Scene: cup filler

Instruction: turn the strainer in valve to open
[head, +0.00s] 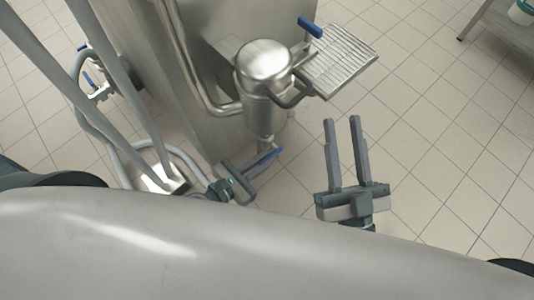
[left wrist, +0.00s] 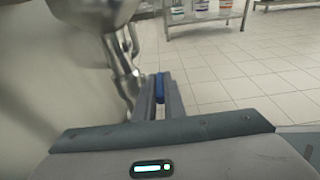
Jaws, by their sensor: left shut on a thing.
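The steel domed strainer (head: 264,62) stands beside the large machine body in the head view. A pipe (head: 266,143) runs down from it to a valve with a blue handle (head: 277,153). My left gripper (head: 267,160) is shut on this blue handle. In the left wrist view the blue handle (left wrist: 159,88) shows between the two fingers, next to the steel pipe (left wrist: 121,65). The valve's body is mostly hidden by my gripper. My right gripper (head: 342,122) is open and empty over the floor, right of the valve.
Another blue handle (head: 311,27) sits by the grated steel tray (head: 342,58) right of the strainer. A further blue handle (head: 88,80) is among pipes at the left. A shelf (left wrist: 210,15) with tubs stands farther off.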

